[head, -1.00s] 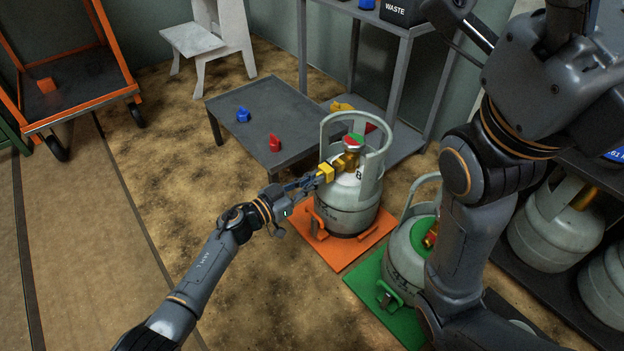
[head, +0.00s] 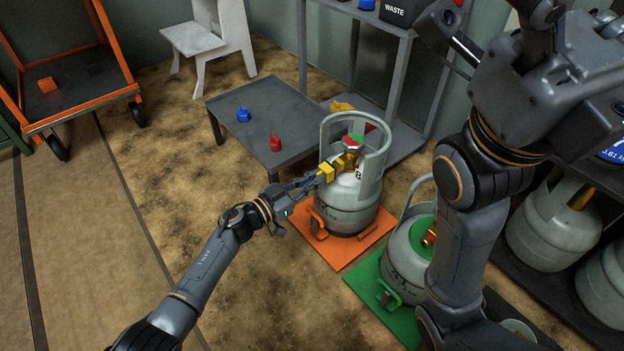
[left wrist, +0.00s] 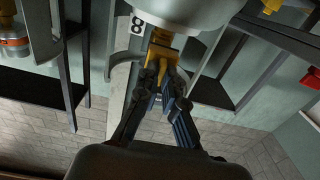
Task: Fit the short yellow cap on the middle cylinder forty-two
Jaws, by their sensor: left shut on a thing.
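My left gripper (head: 312,181) is shut on the short yellow cap (head: 326,172), which sticks out past the fingertips. The cap is at the side of the brass valve (head: 348,160) on a grey gas cylinder (head: 348,212) with a collar handle. That cylinder stands upright on an orange scale (head: 325,246). The left wrist view shows the cap (left wrist: 162,48) between the fingers, in line with the valve; I cannot tell whether it is seated. A label there shows an "8"; no full number is readable. Dark parts at the end of my right arm (head: 440,25) show at the top, their jaws unclear.
A low grey table (head: 240,98) holds a blue cap (head: 243,115) and a red cap (head: 275,143). A second cylinder (head: 405,262) stands on a green scale (head: 365,283), close on the right. A grey shelf (head: 350,20) stands behind.

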